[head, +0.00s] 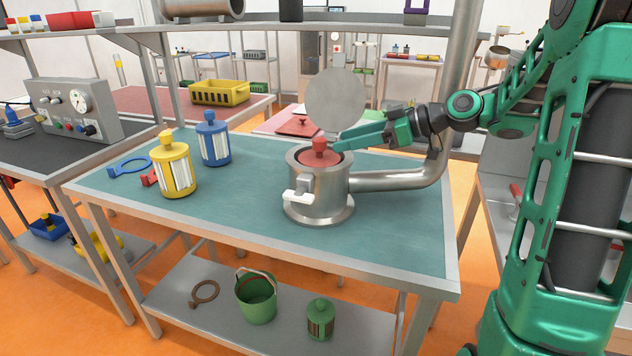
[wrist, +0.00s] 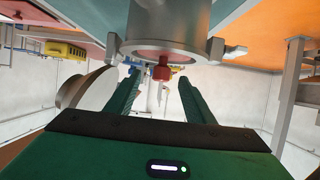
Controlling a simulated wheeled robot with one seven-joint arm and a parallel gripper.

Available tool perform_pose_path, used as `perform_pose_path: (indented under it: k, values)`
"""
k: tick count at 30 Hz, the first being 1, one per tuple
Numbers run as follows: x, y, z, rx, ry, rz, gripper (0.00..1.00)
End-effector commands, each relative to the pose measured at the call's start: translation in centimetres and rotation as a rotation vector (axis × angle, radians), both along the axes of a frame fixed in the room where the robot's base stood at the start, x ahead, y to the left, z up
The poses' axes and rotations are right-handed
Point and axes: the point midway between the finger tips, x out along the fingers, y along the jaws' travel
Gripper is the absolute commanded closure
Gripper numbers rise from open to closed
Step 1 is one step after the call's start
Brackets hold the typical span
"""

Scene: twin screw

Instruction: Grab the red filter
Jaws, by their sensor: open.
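The red filter (head: 319,155) sits inside the open metal housing (head: 318,194) on the table; only its top and knob show above the rim. The round lid (head: 336,97) stands raised behind it. My gripper (head: 338,146) reaches in from the right at the height of the knob. In the wrist view the red knob (wrist: 162,70) lies between the two open fingers of my gripper (wrist: 160,78), a little beyond or level with the tips. I cannot tell whether a finger touches it. The lower part of the filter is hidden by the housing.
A yellow filter (head: 174,167) and a blue filter (head: 213,140) stand on the table to the left, near a blue ring tool (head: 130,166). A pipe (head: 400,180) joins the housing at right. A green bucket (head: 256,298) and green filter (head: 320,319) are on the lower shelf.

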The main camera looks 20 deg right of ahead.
Motion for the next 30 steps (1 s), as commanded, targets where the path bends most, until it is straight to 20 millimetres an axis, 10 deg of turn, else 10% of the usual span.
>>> perform_pose_path:
  k: [26, 30]
  values:
    - [3.3, 4.9, -2.3, -0.001, 0.000, -0.001, 0.51]
    - [3.3, 4.9, -2.2, -0.002, 0.001, 0.000, 0.82]
